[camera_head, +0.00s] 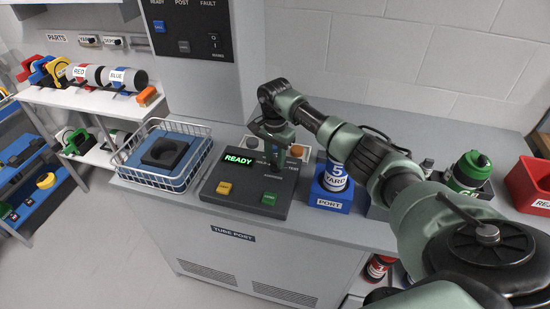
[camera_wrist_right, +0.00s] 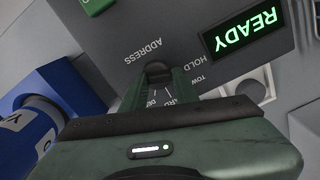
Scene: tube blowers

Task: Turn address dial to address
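The address dial (camera_wrist_right: 157,72) is a small black knob on the dark control panel (camera_head: 235,203), beside the printed word ADDRESS. In the right wrist view, the green fingers of my right gripper (camera_wrist_right: 158,82) lie close on both sides of the knob, with no clear gap. Other labels, including HOLD, show around it; some are partly covered, and I cannot read which one the dial points to. In the head view my right gripper (camera_head: 275,160) points down onto the panel and hides the dial. My left gripper is out of view.
The panel has a lit READY screen (camera_head: 239,159), a yellow button (camera_head: 224,188) and a green button (camera_head: 268,199). A wire basket (camera_head: 153,181) stands left of it. A blue PORT block (camera_head: 330,198) holding a labelled canister (camera_head: 336,177) stands close on the right.

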